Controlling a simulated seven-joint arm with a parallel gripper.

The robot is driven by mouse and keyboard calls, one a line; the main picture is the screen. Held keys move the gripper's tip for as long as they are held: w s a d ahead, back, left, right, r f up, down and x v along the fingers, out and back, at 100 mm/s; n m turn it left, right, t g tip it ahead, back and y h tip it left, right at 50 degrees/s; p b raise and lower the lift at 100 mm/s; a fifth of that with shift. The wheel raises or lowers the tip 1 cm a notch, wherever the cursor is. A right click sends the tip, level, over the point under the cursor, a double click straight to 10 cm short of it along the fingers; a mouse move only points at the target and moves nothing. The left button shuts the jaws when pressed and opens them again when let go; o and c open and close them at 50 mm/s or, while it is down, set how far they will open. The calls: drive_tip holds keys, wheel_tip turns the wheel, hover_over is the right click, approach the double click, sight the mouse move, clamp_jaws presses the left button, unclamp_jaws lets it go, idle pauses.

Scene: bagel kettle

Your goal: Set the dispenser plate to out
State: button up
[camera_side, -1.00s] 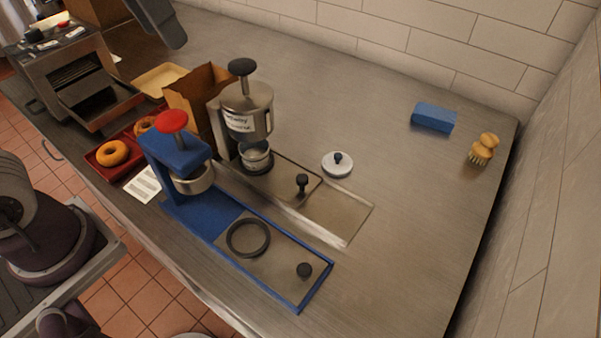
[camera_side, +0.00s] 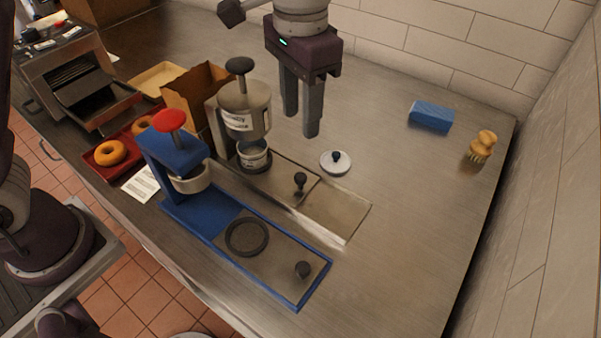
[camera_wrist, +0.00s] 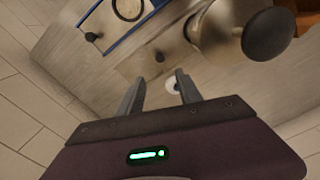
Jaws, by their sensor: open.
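The steel dispenser (camera_side: 245,105) has a white label and a black top knob; it also shows in the wrist view (camera_wrist: 215,35). Its flat metal plate (camera_side: 283,178) with an upright black knob (camera_side: 300,181) lies in a track running toward the lower right. The plate covers the upper part of the track, and the lower part is bare. A small labelled cup (camera_side: 254,155) stands at the plate's upper end under the dispenser. The plate's knob also shows in the wrist view (camera_wrist: 160,56). My gripper (camera_side: 301,125) is open and empty, above and behind the plate, apart from it.
A blue press (camera_side: 178,155) with a red knob and a ring-marked plate (camera_side: 275,257) stands in front. A round white lid (camera_side: 336,162) lies right of the dispenser. A paper bag (camera_side: 190,95) stands left. A blue block (camera_side: 431,117) and a brush (camera_side: 481,148) lie far right.

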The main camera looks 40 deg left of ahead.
sight(301, 176)
wheel_tip(301, 176, down, 15)
drive_tip(key=shift+f, duration=0.15)
clamp_jaws()
idle(1.4)
